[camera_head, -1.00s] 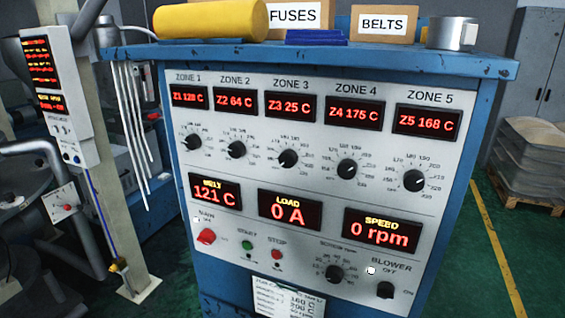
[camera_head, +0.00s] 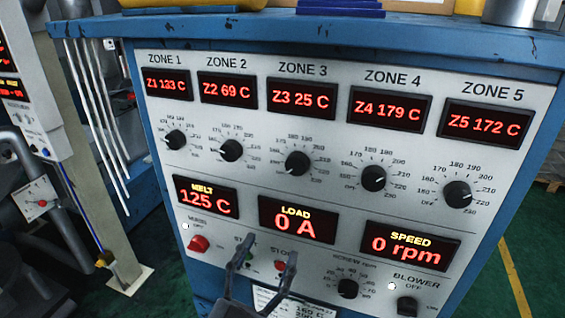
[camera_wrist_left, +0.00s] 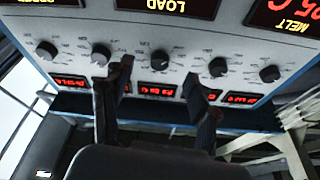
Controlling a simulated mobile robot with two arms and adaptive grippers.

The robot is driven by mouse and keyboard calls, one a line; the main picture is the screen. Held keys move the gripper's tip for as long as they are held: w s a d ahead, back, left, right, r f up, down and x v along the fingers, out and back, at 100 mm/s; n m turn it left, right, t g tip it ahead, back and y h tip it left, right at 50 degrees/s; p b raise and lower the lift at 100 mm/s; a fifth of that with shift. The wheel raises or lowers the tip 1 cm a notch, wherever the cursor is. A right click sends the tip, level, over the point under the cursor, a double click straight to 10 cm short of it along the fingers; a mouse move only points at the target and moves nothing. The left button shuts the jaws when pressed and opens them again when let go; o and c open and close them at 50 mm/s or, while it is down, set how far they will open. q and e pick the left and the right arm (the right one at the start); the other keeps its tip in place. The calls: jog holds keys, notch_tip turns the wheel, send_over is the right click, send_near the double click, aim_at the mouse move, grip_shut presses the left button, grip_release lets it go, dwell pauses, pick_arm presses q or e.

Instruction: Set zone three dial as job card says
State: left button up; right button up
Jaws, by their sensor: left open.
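The zone three dial (camera_head: 297,163) is a black knob on the grey panel, below a red display (camera_head: 302,97) reading Z3 25 C. Its pointer seems to face left or lower left; the exact mark is too small to tell. The job card (camera_head: 264,299) is a white sheet low on the panel, partly hidden by my left gripper (camera_head: 266,258). That gripper is open and empty, in front of the start and stop buttons, below the dial. In the upside-down left wrist view, the zone three dial (camera_wrist_left: 160,60) appears between the spread fingers (camera_wrist_left: 157,76), apart from them.
Neighbouring dials for zone two (camera_head: 230,150) and zone four (camera_head: 373,178) sit close on either side. Below are the load display (camera_head: 297,220), a red main switch (camera_head: 199,243), the screw dial (camera_head: 347,288) and the blower switch (camera_head: 407,305).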

pick_arm(q)
notch_tip(320, 180, up, 4)
jog(key=s+t, duration=0.1)
jog(key=p, duration=0.6)
send_near(295, 167)
jog(key=x, duration=0.7)
jog(key=shift+w+r, duration=0.1)
jog(key=shift+w+d+r, duration=0.1)
jog(key=shift+w+d, duration=0.1)
jog(key=shift+w, duration=0.3)
jog(key=shift+p, duration=0.3)
jog(key=c, duration=1.2)
